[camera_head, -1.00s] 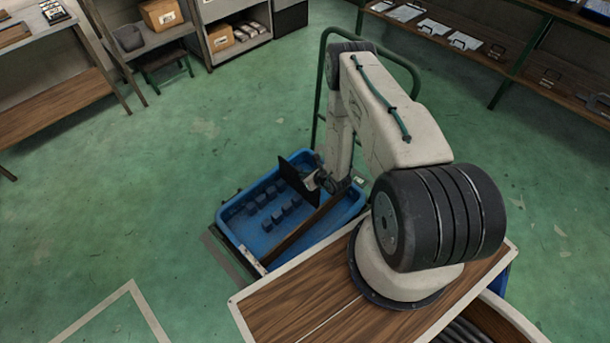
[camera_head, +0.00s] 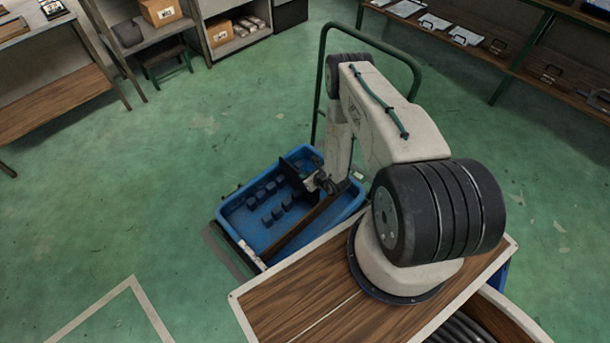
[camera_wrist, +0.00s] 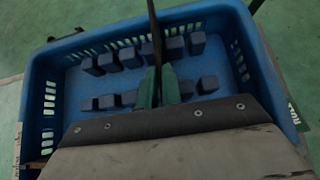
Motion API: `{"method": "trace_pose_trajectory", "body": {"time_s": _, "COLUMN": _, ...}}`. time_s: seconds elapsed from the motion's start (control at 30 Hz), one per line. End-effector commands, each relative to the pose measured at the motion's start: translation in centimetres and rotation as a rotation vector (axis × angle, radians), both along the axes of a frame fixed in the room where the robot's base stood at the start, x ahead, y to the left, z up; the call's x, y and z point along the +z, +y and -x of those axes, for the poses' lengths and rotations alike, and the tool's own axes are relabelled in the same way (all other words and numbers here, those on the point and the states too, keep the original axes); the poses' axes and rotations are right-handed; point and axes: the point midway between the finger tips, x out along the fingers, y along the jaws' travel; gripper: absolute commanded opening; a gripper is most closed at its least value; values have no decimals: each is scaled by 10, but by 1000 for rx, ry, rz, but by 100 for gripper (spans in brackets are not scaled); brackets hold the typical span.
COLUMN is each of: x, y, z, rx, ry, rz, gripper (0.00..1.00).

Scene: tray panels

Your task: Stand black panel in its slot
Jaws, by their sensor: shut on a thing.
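The black panel (camera_head: 291,171) is in my gripper (camera_wrist: 158,87), which is shut on it. In the wrist view the panel (camera_wrist: 154,32) shows edge-on as a thin dark strip between the green fingers. In the wrist view the panel lines up with the middle of the rows. The panel's lower edge is hidden, so I cannot tell whether it sits in a slot.
The tray sits on a cart with a green handle (camera_head: 318,85). A brown bar (camera_head: 300,229) lies along the tray's near side. Shelves with boxes (camera_head: 160,12) and a rack of trays stand farther off. The green floor around is clear.

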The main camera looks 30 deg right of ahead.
Motion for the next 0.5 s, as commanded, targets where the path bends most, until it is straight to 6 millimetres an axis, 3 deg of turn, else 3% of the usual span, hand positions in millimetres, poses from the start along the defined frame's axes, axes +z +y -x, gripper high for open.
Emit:
{"method": "trace_pose_trajectory", "body": {"time_s": 0.3, "x": -1, "y": 0, "z": 0, "rx": 0, "ry": 0, "rz": 0, "gripper": 0}}
{"method": "trace_pose_trajectory", "body": {"time_s": 0.4, "x": -1, "y": 0, "z": 0, "rx": 0, "ry": 0, "rz": 0, "gripper": 32}}
{"method": "trace_pose_trajectory", "body": {"time_s": 0.5, "x": -1, "y": 0, "z": 0, "rx": 0, "ry": 0, "rz": 0, "gripper": 32}}
